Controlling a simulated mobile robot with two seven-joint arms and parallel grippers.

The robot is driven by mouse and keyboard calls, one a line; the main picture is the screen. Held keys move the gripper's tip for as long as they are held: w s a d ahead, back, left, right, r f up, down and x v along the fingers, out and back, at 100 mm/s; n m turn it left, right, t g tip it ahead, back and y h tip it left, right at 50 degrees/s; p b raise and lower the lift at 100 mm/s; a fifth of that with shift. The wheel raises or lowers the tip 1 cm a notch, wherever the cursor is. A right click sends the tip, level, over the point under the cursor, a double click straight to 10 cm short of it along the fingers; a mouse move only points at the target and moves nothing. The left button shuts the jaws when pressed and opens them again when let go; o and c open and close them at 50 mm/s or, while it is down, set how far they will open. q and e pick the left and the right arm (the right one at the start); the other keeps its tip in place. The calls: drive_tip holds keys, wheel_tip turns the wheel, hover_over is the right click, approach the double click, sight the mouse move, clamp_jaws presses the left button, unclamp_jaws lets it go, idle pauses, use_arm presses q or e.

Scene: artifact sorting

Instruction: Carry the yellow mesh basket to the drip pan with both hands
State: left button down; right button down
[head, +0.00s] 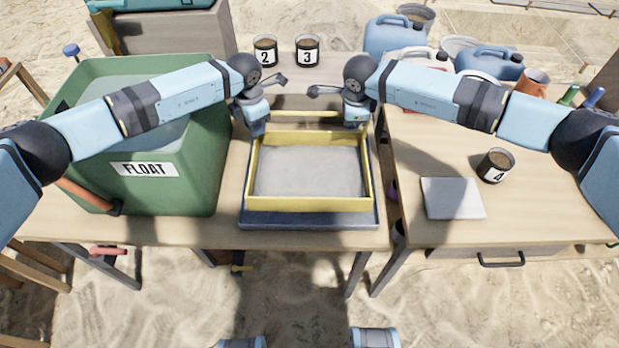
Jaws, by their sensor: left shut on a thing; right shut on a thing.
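The yellow mesh basket (310,204) is a shallow rectangular frame with a grey mesh bottom. It is over the dark blue drip pan (310,219) on the table, and the pan's rim shows around its near side. I cannot tell whether the basket touches the pan. My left gripper (258,127) is at the basket's far left corner and my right gripper (355,123) at its far right corner. Both are shut on the basket's far side, near a yellow bar. The fingertips are partly hidden.
A green tank labelled FLOAT (147,169) stands left of the pan. Cups 2 (265,50) and 3 (307,50) stand at the back. On the right table are a grey flat plate (452,198), cup 4 (495,165) and blue jugs (397,35) further back.

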use_arm(q)
drive_tip(key=shift+d, duration=0.1)
use_arm(e)
drive_tip(key=shift+s+a+f, duration=0.1)
drive_tip(key=shift+a, duration=0.05)
use_arm(q)
drive_tip(key=c, duration=1.1)
unclamp_jaws()
use_arm(e)
drive_tip(key=c, duration=1.3)
unclamp_jaws()
use_arm(q)
drive_tip(key=shift+o, duration=0.5)
use_arm(e)
drive_tip(key=shift+o, duration=0.7)
use_arm(q)
wheel_tip(320, 180, up, 12)
drive_tip(key=shift+f, duration=0.25)
drive_tip(key=shift+r, duration=0.15)
use_arm(e)
wheel_tip(320, 180, up, 12)
drive_tip(key=s, duration=0.2)
